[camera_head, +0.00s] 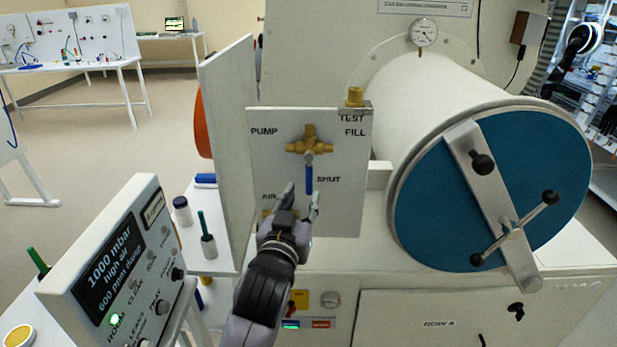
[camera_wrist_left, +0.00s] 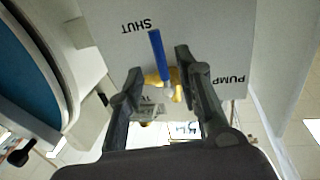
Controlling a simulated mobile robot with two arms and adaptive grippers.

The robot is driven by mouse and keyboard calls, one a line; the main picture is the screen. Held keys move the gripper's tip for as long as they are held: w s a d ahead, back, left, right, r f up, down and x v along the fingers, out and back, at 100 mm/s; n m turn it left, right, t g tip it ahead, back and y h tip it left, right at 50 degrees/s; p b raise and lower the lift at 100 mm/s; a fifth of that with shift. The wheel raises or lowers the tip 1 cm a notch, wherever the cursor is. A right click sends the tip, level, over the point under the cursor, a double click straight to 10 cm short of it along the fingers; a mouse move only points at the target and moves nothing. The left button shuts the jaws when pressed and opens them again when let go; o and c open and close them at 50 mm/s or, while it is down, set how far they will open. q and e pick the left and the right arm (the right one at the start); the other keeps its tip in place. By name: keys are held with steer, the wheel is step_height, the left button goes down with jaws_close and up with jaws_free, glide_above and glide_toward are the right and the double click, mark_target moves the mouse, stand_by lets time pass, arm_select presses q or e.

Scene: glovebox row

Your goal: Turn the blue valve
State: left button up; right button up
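The blue valve handle (camera_head: 309,178) hangs straight down from a brass valve body (camera_head: 310,143) on a white panel (camera_head: 345,205), beside the word SHUT. In the left wrist view, which is upside down, the blue handle (camera_wrist_left: 157,52) shows between the two fingers. My left gripper (camera_head: 303,196) is open, just below and in front of the handle; its fingers (camera_wrist_left: 155,76) are spread on either side of it. I cannot tell whether either finger touches it. My right gripper is not in view.
A large chamber with a blue round door (camera_head: 440,210) and a clamp bar stands right of the panel. A white upright board (camera_head: 228,140) stands close on the left. A display box (camera_head: 115,260) is at lower left. A brass fitting (camera_head: 355,97) tops the panel.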

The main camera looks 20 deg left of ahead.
mark_target(308, 183)
arm_select(q)
steer(key=w, duration=0.2)
steer(key=w+p, duration=0.1)
steer(key=w, duration=0.4)
steer(key=shift+w+a, duration=0.1)
steer(key=shift+a, duration=0.15)
steer(key=shift+c, duration=0.3)
jaws_close()
